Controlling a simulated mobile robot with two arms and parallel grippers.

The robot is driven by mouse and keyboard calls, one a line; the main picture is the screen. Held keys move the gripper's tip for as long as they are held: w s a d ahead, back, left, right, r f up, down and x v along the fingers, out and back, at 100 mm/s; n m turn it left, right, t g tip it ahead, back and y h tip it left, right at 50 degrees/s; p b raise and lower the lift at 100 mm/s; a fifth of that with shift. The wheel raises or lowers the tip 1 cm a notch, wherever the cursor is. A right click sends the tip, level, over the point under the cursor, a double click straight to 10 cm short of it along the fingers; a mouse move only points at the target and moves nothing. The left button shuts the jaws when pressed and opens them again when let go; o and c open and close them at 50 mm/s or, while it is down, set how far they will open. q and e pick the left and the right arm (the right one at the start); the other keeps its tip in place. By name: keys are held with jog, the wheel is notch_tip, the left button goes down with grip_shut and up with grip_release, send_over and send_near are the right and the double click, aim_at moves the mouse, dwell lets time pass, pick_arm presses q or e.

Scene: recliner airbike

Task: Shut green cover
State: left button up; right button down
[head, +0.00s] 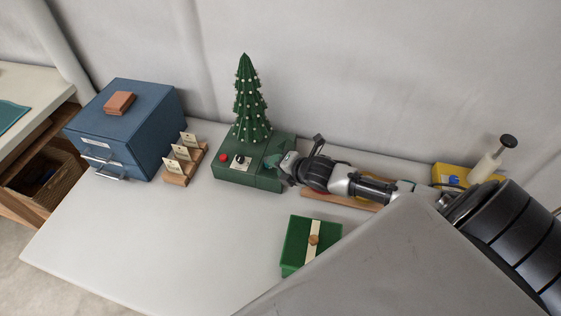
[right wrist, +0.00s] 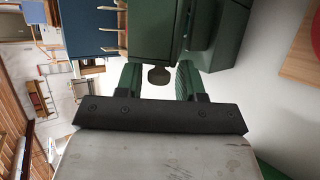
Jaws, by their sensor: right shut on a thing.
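A green box (head: 232,170) stands on the table, with a red button (head: 224,157), a dark knob on a pale plate and a decorated tree (head: 252,100) on top. A green cover panel (head: 268,181) is at its right side; how far open it is cannot be told. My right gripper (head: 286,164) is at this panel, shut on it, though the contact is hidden. In the right wrist view, the fingers (right wrist: 158,68) have a dark rounded tab (right wrist: 159,77) between them, with the green box (right wrist: 152,28) just beyond. My left gripper is not in view.
A blue drawer cabinet (head: 112,140) with a brown block on top and a wooden card holder (head: 183,160) stand left. A green gift box (head: 297,238) lies in front. A yellow object (head: 452,174) with a pump is at right. The table's front left is clear.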

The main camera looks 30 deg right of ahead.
jog(key=shift+w+r, duration=0.2)
jog(key=shift+r, duration=0.1)
jog(key=c, duration=1)
grip_release()
jog(key=shift+f, duration=0.15)
jog(key=shift+s+f, duration=0.1)
jog(key=shift+b+v, duration=0.4)
jog(key=shift+v, duration=5)
jog(key=shift+c, duration=0.3)
